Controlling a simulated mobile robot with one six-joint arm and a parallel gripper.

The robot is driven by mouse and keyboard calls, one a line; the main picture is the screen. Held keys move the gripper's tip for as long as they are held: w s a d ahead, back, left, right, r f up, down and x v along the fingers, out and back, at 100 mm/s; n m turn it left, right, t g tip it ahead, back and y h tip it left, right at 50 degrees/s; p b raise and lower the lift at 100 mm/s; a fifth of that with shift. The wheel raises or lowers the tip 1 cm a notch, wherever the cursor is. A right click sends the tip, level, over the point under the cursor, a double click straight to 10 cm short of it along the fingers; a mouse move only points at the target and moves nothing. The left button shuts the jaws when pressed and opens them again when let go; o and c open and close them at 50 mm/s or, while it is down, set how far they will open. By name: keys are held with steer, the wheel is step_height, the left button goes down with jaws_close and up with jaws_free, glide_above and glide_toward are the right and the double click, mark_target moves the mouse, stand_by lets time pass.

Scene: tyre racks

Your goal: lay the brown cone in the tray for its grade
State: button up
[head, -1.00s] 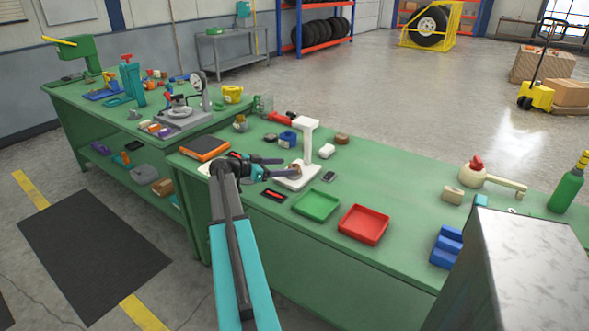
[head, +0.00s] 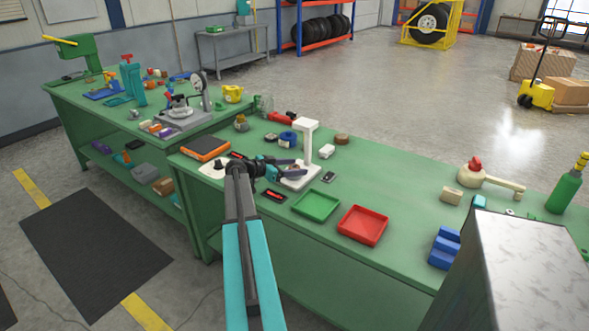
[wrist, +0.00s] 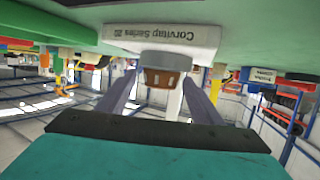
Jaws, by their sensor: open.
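The brown cone (wrist: 165,78) shows in the wrist view between my two fingers, against a pale disc on the white instrument stand (wrist: 160,40). That view appears upside down. In the head view the white stand (head: 308,142) is on the green bench, and my fingers hide most of the cone. My gripper (head: 292,169) is open at the stand's base. In the wrist view its fingers (wrist: 163,100) lie on either side of the cone, with gaps visible. The green tray (head: 316,205) and the red tray (head: 363,225) lie empty to the right of the stand.
A small device with a red display (head: 273,196) lies in front of the stand. A dark device (head: 328,177) lies to its right. Blue blocks (head: 445,247) stand right of the red tray.

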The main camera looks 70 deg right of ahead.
mark_target(294, 167)
steer(key=shift+d, duration=0.1)
stand_by(0.5)
steer(key=c, duration=1.3)
steer(key=shift+o, duration=0.2)
steer(key=shift+r, duration=0.15)
steer(key=shift+r+b, duration=0.35)
steer(key=shift+r, duration=1.25)
steer(key=w+a+b, duration=0.1)
steer(key=a, duration=0.4)
steer(key=w+a+r+b, duration=0.1)
steer(key=a, duration=0.4)
steer(key=w+a+b, duration=0.1)
steer(key=w+a, duration=0.1)
steer(key=a, duration=0.3)
steer(key=shift+a+r, duration=0.25)
